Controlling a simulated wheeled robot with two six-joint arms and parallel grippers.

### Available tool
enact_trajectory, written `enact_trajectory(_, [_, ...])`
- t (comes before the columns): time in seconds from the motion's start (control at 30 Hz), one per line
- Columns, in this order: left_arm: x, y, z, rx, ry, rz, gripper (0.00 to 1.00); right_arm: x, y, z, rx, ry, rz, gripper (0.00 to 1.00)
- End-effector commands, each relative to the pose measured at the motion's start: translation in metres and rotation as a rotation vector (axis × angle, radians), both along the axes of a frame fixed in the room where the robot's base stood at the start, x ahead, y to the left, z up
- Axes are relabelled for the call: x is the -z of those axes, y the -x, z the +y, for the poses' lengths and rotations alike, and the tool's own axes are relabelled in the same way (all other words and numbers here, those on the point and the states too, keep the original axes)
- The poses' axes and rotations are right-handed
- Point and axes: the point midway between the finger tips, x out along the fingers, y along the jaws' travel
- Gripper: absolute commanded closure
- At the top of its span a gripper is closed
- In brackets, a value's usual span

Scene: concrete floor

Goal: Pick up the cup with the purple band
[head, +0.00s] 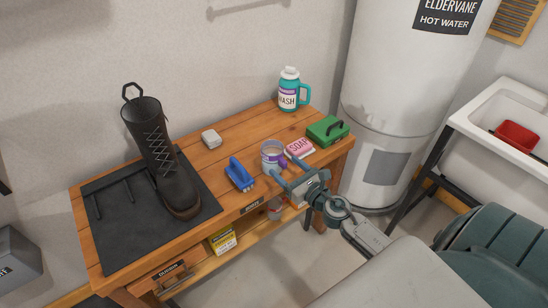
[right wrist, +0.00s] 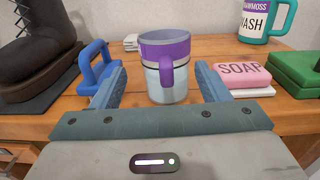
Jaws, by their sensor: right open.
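The cup with the purple band (head: 268,150) stands upright on the wooden bench near its front edge, in the head view. It also shows in the right wrist view (right wrist: 152,88), grey-white with a wide purple band and a purple handle facing my gripper. My right gripper (head: 285,168) is open at the front edge of the bench. In the right wrist view its two fingers (right wrist: 158,88) stand to the left and right of the cup, with gaps on both sides. My left gripper is not in view.
A blue brush (head: 240,175) lies left of the cup; pink soap (head: 300,148) and a green box (head: 327,130) are at right. A teal wash jug (head: 290,92) stands behind. A black boot (head: 160,160) stands on a dark mat (head: 110,235). A water heater (head: 390,120) is at right.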

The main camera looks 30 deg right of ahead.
Motion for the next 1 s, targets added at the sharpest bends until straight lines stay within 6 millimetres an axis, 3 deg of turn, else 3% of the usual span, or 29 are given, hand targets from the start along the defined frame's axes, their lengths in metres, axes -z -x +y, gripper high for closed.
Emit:
enact_trajectory(0.33, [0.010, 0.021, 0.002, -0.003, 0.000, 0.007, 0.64, -0.001, -0.020, 0.001, 0.000, -0.001, -0.001, 0.31])
enact_trajectory(0.63, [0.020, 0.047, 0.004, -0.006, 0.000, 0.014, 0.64, -0.001, -0.060, 0.000, 0.000, -0.001, -0.001, 0.31])
enact_trajectory(0.93, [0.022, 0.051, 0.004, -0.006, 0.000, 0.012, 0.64, 0.001, -0.065, 0.001, -0.001, -0.001, 0.001, 0.31])
enact_trajectory(1.0, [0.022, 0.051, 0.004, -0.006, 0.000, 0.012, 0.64, 0.001, -0.065, 0.001, -0.001, -0.001, 0.001, 0.43])
